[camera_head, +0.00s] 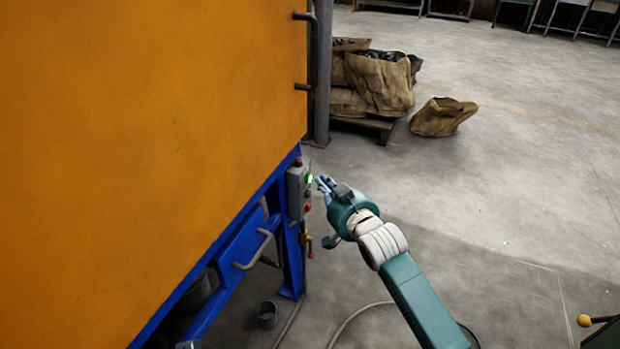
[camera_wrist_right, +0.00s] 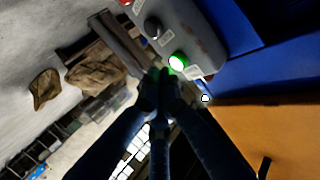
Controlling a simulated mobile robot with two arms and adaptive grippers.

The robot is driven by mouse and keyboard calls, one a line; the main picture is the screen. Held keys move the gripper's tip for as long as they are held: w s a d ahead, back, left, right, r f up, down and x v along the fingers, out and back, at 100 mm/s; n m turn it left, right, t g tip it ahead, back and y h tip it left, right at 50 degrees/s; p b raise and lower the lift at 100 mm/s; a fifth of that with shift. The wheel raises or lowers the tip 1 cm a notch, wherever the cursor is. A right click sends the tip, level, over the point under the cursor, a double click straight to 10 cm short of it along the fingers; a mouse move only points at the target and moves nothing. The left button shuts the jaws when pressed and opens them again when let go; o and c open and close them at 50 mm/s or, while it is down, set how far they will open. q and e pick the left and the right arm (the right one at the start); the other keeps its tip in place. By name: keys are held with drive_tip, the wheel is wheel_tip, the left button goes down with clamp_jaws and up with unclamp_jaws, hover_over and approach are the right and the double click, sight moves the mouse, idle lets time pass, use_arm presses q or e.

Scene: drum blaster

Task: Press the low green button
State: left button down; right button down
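The lit green button (camera_head: 310,179) is on the face of a grey control box (camera_head: 297,191) mounted on the blue frame. In the right wrist view the green button (camera_wrist_right: 178,62) glows just beyond the fingertips. My right gripper (camera_head: 322,184) is just right of the box, pointing at it. In the wrist view its fingers (camera_wrist_right: 160,78) come together at the tips, with a green glow on them and nothing held. I cannot tell whether the tips touch the button. My left gripper is not in view.
The box also carries a dark knob (camera_wrist_right: 153,28) and a red button (camera_head: 308,208). A large orange machine (camera_head: 140,120) fills the left. Sacks (camera_head: 380,82) stand on a pallet behind. A cup-like can (camera_head: 267,314) and cable lie on the floor.

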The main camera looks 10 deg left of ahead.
idle(0.3)
